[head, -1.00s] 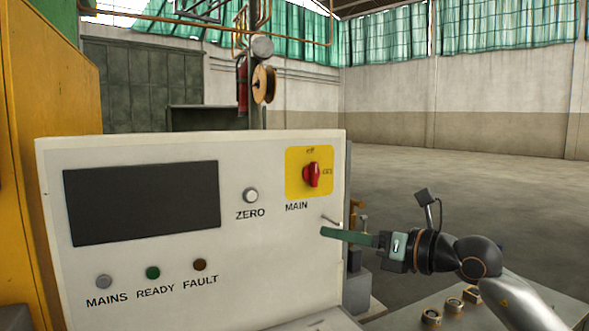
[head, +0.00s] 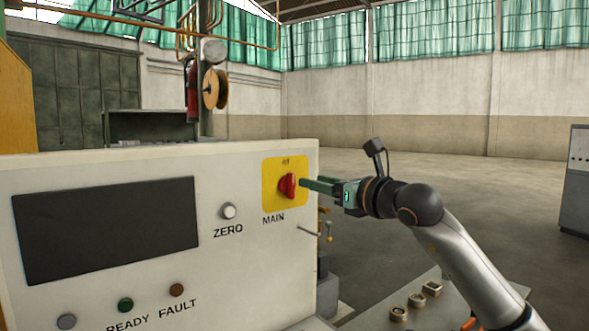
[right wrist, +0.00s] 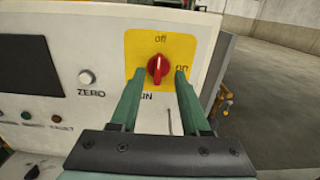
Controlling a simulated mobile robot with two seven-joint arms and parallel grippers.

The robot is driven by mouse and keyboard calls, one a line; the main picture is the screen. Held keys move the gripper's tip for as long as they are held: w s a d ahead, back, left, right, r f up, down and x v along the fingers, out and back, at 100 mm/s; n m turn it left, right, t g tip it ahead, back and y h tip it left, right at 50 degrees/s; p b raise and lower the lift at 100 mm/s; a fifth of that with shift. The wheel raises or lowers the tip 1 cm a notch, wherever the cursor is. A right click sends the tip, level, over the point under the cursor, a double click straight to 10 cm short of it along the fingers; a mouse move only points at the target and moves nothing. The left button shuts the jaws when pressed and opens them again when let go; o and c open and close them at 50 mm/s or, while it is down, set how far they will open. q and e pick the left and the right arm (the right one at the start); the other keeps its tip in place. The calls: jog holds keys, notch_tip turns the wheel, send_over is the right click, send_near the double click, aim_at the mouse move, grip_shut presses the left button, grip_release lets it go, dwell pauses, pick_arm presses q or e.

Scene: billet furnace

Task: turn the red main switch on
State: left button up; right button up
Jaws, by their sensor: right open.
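The red main switch (head: 288,186) is a rotary knob on a yellow plate (head: 271,172) at the upper right of the white panel. In the right wrist view the knob (right wrist: 157,69) stands upright, with its white mark toward "off" at the top; "on" is at the right. My right gripper (head: 306,184) is just in front of the knob. In the right wrist view its green fingers (right wrist: 158,78) are open, one on each side of the knob; I cannot tell whether they touch it. My left gripper is not in view.
The white panel (head: 230,285) also carries a dark screen (head: 105,228), a ZERO button (head: 228,211) and several small lamps. A thin lever (head: 309,231) sticks out below the switch at the panel's right edge. Open floor lies behind.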

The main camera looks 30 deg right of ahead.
aim_at(293, 177)
jog(key=w, duration=0.2)
jog(key=w+p, duration=0.1)
jog(key=w, duration=0.1)
jog(key=w+p, duration=0.1)
jog(key=w, duration=0.1)
jog(key=shift+w+a+r, duration=0.1)
jog(key=shift+a+r, duration=0.05)
jog(key=shift+a, duration=0.15)
jog(key=shift+w+p, duration=0.3)
jog(key=shift+w, duration=0.35)
jog(key=shift+f, duration=0.2)
jog(key=shift+c, duration=0.3)
grip_shut()
